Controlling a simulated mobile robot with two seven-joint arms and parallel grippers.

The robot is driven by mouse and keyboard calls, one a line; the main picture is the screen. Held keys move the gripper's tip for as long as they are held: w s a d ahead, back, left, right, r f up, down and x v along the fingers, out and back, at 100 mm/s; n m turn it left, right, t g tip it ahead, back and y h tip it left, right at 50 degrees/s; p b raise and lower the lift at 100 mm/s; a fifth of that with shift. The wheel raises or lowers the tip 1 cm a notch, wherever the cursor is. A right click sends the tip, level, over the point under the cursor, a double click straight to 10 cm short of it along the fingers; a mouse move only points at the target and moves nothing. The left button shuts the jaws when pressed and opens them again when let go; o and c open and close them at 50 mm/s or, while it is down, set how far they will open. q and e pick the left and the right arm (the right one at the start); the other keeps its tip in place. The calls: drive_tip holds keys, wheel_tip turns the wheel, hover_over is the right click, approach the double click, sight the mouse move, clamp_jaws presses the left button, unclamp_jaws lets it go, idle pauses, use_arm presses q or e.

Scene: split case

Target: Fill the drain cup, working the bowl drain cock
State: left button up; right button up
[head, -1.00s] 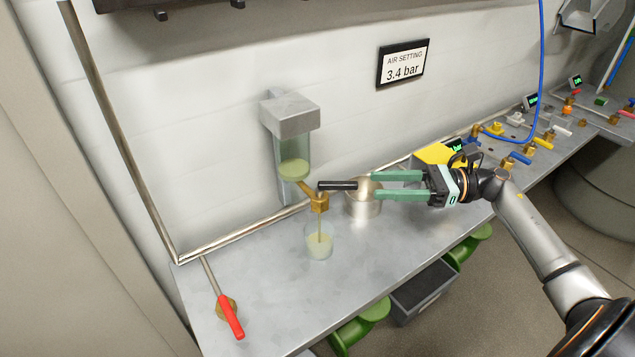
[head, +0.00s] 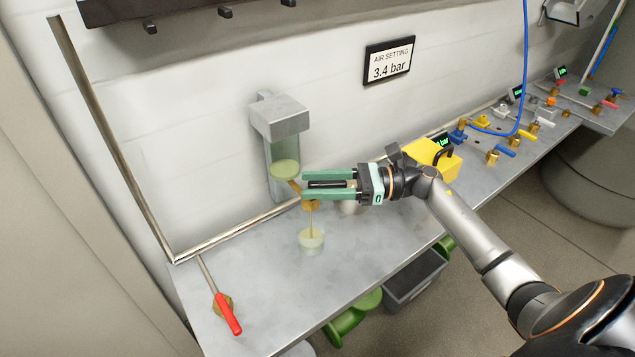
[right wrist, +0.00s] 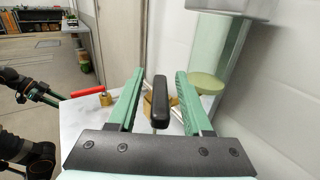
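The clear bowl (head: 284,168) holds pale yellow-green liquid under a grey metal head on the wall; it also shows in the right wrist view (right wrist: 204,84). Below it is the brass drain cock (head: 310,205) with a black lever handle (right wrist: 160,98). A thin stream runs from the cock into the clear drain cup (head: 311,241), which stands on the bench holding some liquid. My right gripper (head: 303,187) is open, its green fingers on either side of the handle, with gaps showing. My left gripper (right wrist: 38,92) shows small in the right wrist view; its opening is unclear.
A red-handled valve (head: 228,314) is at the bench's front left. A yellow box (head: 433,158) and several small valves stand to the right. The bench (head: 260,285) is bare in front of the cup.

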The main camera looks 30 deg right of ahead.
clamp_jaws()
idle(1.3)
